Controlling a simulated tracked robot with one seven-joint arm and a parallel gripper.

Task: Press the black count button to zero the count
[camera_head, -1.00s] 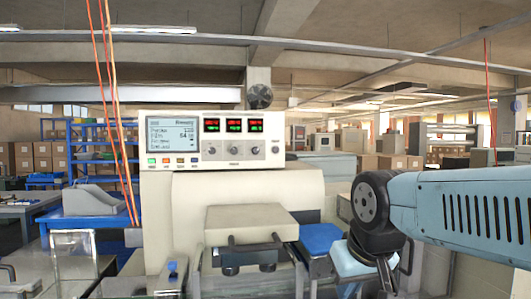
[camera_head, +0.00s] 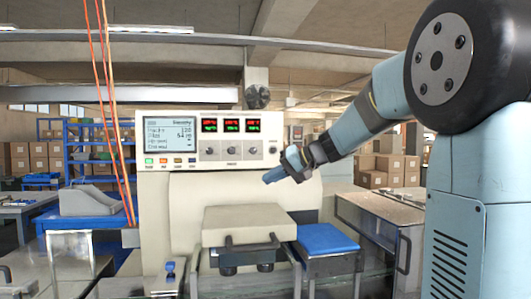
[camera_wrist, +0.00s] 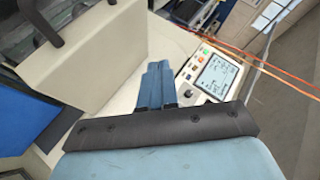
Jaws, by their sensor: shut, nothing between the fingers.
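The control panel (camera_head: 212,136) on the cream machine carries a row of small buttons under its screen: green, orange, yellow and a dark one (camera_head: 192,160) at the right end. I cannot read its label or tell whether it is truly black. My gripper (camera_head: 268,178) is shut and empty, in front of the cream housing, below and to the right of the panel's buttons and apart from them in the picture. In the wrist view, my blue fingers (camera_wrist: 158,66) are together. The panel's screen (camera_wrist: 215,73) is to their right, tilted.
Orange cables (camera_head: 112,110) hang beside the panel's left edge. A box-like cover (camera_head: 249,221) and a blue pad (camera_head: 327,239) lie lower down.

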